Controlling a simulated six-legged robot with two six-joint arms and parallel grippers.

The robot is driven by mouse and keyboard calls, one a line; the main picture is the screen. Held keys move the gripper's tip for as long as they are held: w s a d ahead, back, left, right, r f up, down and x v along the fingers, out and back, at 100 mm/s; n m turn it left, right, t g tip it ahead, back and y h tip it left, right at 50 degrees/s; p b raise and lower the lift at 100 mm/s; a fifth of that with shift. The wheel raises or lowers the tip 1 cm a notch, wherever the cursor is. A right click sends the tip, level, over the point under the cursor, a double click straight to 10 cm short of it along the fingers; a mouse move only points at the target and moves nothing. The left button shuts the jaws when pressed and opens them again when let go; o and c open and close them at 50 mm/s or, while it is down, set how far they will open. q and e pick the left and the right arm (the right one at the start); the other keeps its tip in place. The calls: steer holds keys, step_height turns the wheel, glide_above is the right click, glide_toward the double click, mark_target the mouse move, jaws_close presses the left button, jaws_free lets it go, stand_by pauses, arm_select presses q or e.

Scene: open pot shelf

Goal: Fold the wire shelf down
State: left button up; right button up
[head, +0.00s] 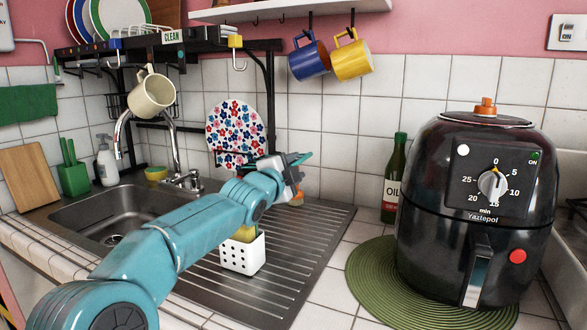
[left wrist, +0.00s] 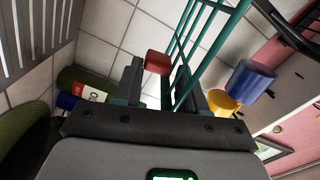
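Teal wire bars with cross-rungs, which look like the wire shelf (left wrist: 208,38), run up through the left wrist view. A red block (left wrist: 158,62) sits at their lower end, in the gap between the dark fingers of my left gripper (left wrist: 160,82). Whether the fingers press on the block is unclear. In the head view my left gripper (head: 286,170) is over the draining board, small and partly hidden by its own arm. A short teal piece beside it may be part of the shelf; most of the shelf cannot be made out there. My right gripper is not in view.
A black air fryer (head: 478,215) stands on a green round mat (head: 365,275) at right, with an oil bottle (head: 394,185) beside it. A white holder (head: 243,255) stands below my arm. Blue (head: 308,60) and yellow (head: 352,58) mugs hang above. The sink (head: 110,225) is at left.

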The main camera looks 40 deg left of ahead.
arm_select(q)
steer(key=shift+o, duration=0.9)
steer(key=shift+a+f, duration=0.1)
steer(key=shift+a, duration=0.1)
steer(key=shift+d, duration=0.1)
steer(key=shift+s, duration=0.1)
steer(key=b+v, duration=0.4)
steer(key=v, duration=1.2)
steer(key=shift+s, duration=0.1)
